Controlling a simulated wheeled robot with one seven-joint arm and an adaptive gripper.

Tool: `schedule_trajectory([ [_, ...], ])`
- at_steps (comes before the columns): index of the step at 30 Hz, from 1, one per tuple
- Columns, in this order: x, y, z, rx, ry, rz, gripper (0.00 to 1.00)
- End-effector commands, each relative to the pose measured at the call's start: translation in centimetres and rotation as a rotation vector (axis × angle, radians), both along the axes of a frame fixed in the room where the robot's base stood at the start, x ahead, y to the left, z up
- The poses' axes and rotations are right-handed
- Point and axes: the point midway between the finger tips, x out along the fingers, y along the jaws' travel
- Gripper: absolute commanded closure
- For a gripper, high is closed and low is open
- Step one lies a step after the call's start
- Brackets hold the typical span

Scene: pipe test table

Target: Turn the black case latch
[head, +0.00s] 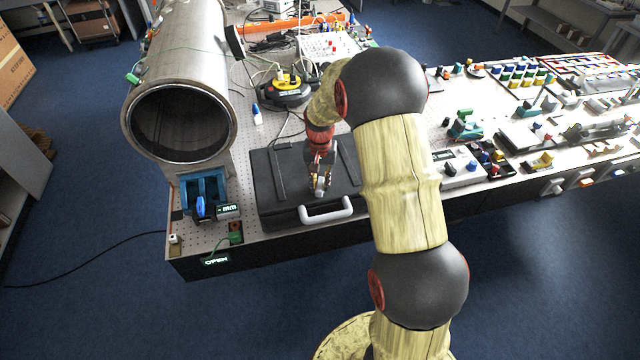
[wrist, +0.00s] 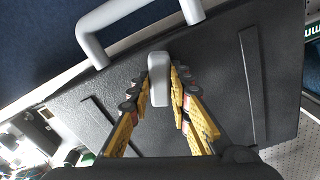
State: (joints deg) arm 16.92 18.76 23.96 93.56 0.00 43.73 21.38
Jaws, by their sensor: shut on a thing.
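The black case (head: 278,182) lies flat on the perforated table, with its light grey handle (head: 327,213) along the front edge. In the wrist view the case (wrist: 225,75) fills most of the picture and the handle (wrist: 92,47) is at the top. The latch (wrist: 158,80) is a small light grey rounded piece on the case beside the handle. My gripper (head: 320,188) points down at the case near its front edge. In the wrist view my gripper's fingers (wrist: 160,92) are closed on the latch, one on each side. The fingertips partly cover the latch's sides.
A large metal pipe (head: 180,120) stands left of the case, on a blue support (head: 203,188). A yellow-black cable reel (head: 287,88) and loose cables lie behind it. Many small parts (head: 465,127) crowd the table at right. An OPEN sign (head: 216,261) hangs on the front edge.

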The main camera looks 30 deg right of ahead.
Motion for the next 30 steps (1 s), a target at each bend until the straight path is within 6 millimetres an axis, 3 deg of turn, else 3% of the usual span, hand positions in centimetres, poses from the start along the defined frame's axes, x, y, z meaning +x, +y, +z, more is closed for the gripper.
schedule_trajectory([
  [15,0.07,-0.02,0.03,-0.001,-0.002,0.340,1.00],
  [30,0.10,-0.02,0.07,-0.002,-0.002,0.406,1.00],
])
